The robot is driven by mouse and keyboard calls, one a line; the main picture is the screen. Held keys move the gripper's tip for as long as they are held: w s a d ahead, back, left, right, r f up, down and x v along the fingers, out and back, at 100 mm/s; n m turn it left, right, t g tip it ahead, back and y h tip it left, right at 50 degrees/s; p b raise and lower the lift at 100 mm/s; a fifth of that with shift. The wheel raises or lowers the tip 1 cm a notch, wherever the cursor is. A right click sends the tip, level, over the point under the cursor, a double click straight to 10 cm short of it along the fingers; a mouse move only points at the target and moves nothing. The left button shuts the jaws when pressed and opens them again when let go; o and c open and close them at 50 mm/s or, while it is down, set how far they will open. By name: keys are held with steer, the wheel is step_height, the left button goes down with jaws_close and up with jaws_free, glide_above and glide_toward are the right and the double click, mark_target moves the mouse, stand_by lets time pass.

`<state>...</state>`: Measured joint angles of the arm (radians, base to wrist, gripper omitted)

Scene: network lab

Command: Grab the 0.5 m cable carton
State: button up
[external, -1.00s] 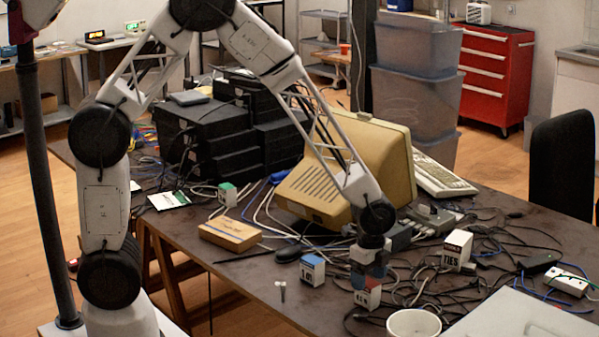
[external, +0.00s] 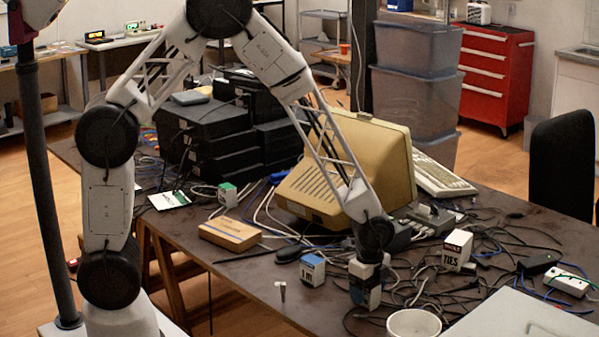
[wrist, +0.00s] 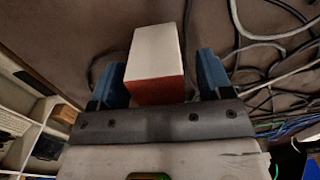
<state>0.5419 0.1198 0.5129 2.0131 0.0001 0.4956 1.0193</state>
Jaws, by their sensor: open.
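A small white carton with a red side (wrist: 155,55) stands between the two blue fingers of my gripper (wrist: 162,78) in the wrist view. The fingers are open, one on each side, with narrow gaps beside the carton. In the external view my gripper (external: 366,280) points down over this carton (external: 372,297) near the table's front edge and hides much of it. Its label cannot be read, so I cannot confirm that it is the 0.5 m one. A blue and white carton marked 1 m (external: 312,270) stands to its left. A green and white carton (external: 227,195) stands farther back.
A white mug (external: 413,325) stands close in front, to the right. A white and black TIES box (external: 457,250) stands to the right among loose cables. A small upright metal piece (external: 281,291) is at left. A beige monitor (external: 350,175) and brown box (external: 230,234) are behind.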

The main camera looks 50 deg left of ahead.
steer(key=c, duration=1.2)
steer(key=shift+o, duration=0.2)
steer(key=shift+r, duration=0.15)
steer(key=shift+r, duration=0.8)
step_height(320, 180, up, 2)
steer(key=s+a, duration=0.2)
steer(key=s, duration=0.2)
steer(key=s+a, duration=0.3)
steer(key=s, duration=0.2)
steer(key=s+a+r, duration=0.1)
steer(key=s+a, duration=0.2)
steer(key=s, duration=0.2)
steer(key=shift+w, duration=0.1)
